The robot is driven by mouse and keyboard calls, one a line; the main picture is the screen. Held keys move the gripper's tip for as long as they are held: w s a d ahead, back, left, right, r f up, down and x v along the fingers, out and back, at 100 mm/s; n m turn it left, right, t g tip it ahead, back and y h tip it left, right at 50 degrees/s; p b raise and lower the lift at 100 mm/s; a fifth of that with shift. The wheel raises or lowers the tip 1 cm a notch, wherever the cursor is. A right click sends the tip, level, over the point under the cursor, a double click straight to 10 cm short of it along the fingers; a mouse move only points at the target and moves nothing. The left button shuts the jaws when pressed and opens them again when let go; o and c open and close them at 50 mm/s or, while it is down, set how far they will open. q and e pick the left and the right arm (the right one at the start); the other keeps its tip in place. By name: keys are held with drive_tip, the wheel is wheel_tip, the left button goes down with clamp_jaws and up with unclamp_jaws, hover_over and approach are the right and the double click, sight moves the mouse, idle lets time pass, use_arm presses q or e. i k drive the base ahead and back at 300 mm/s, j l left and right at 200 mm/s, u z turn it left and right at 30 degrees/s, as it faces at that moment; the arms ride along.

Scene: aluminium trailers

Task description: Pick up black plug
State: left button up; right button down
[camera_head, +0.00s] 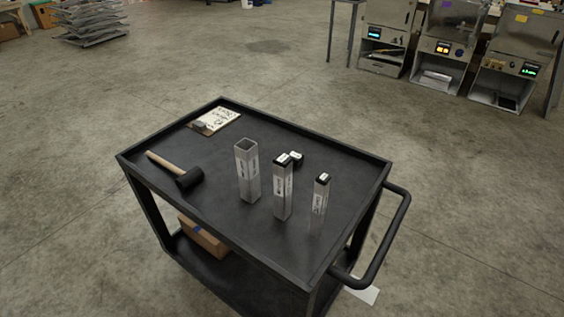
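A small black plug (297,160) with a white label on top sits on the black cart's top tray (225,215), just behind and right of the middle tube; its lower part is partly hidden. The left aluminium square tube (247,175) stands upright with an open top. The middle tube (282,195) and the shorter right tube (319,200) stand upright with black, white-labelled plugs in their tops. Neither of my grippers shows in the head view.
A mallet (188,179) and a clipboard with paper (214,121) lie on the tray's left side. The tray has a raised rim, and a handle (404,215) sticks out right. A cardboard box (203,240) is on the lower shelf. Machines (440,50) stand far back right.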

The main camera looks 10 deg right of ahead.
sight(298, 157)
drive_tip(key=i+j+z, duration=0.15)
drive_tip(key=j+z, duration=0.2)
drive_tip(key=i+j+z, duration=0.15)
drive_tip(key=j+z, duration=0.5)
drive_tip(key=j, duration=0.2)
drive_tip(key=i, duration=0.05)
